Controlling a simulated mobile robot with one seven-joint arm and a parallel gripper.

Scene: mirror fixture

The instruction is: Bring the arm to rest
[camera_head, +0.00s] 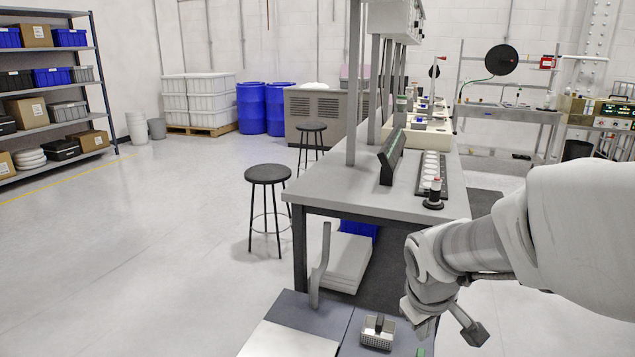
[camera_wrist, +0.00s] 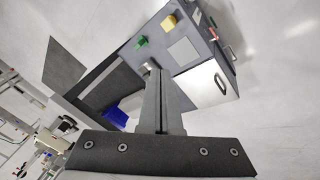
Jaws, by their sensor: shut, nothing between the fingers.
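My arm (camera_head: 540,235) reaches in from the right in the head view, bent down over the near end of the grey bench. My gripper (camera_wrist: 155,70) shows in the wrist view, its two dark fingers together with nothing between them. In that view the fingers stand in front of a grey cabinet-like unit (camera_wrist: 206,74) and appear free of it, though the gap is hard to judge.
The long bench (camera_head: 340,190) holds a black tray of white pieces (camera_head: 431,172). Black stools (camera_head: 268,174) stand left; the floor farther left is clear.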

